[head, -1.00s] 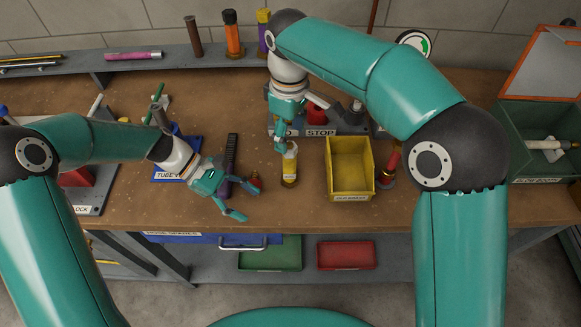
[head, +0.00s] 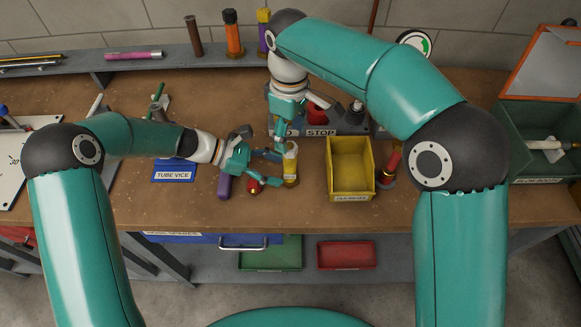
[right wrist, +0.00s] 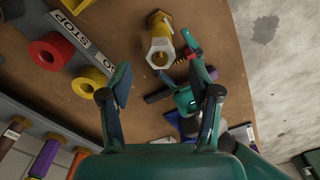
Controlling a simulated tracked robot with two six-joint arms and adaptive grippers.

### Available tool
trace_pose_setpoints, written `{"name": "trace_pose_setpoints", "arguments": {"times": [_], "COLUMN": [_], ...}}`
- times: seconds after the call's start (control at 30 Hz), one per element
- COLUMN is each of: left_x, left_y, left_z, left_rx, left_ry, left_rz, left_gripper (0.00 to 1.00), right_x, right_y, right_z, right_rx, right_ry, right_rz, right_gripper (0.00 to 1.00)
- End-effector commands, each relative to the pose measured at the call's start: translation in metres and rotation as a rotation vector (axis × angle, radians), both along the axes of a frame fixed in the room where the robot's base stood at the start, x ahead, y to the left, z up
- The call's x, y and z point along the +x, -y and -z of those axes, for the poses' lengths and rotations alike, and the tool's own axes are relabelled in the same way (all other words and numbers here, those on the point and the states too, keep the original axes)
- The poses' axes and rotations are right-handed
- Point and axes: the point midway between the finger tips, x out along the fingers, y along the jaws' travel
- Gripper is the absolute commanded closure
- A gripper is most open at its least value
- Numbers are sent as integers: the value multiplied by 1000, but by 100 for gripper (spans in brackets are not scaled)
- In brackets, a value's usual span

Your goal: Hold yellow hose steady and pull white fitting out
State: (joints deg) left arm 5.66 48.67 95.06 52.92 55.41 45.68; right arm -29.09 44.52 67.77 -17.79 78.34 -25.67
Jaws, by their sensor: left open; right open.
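The yellow hose (head: 291,172) stands upright on the bench, with the white fitting (head: 291,150) on its top end. In the right wrist view the white hexagonal fitting (right wrist: 160,54) faces the camera, the yellow hose (right wrist: 160,24) behind it. My left gripper (head: 273,168) is open just left of the hose, its fingers pointing toward it; I cannot tell whether they touch it. My right gripper (head: 281,140) points down from above, beside the fitting. In the right wrist view it is open and empty, with the fitting beyond its fingertips (right wrist: 160,82).
A yellow bin (head: 351,195) stands right of the hose. A red-tipped piece (head: 394,162) is beyond it. The STOP rack (head: 320,132) is behind. The blue tube vice (head: 174,172) is further left.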

Motion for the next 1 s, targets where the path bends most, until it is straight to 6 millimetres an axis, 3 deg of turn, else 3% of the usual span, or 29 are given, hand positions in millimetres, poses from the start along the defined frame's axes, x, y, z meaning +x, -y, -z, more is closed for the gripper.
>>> {"name": "trace_pose_setpoints", "arguments": {"times": [0.3,0.7,1.0], "left_x": [0,0,0], "left_y": [27,30,30], "left_z": [14,16,16], "left_rx": [0,0,0], "left_ry": [0,0,0], "left_rz": [2,1,1], "left_gripper": [38,39,89], "right_x": [0,0,0], "right_y": [0,0,0], "right_z": [0,0,0], "right_rx": [0,0,0], "right_ry": [0,0,0], "right_rz": [0,1,1], "right_gripper": [38,38,38]}}
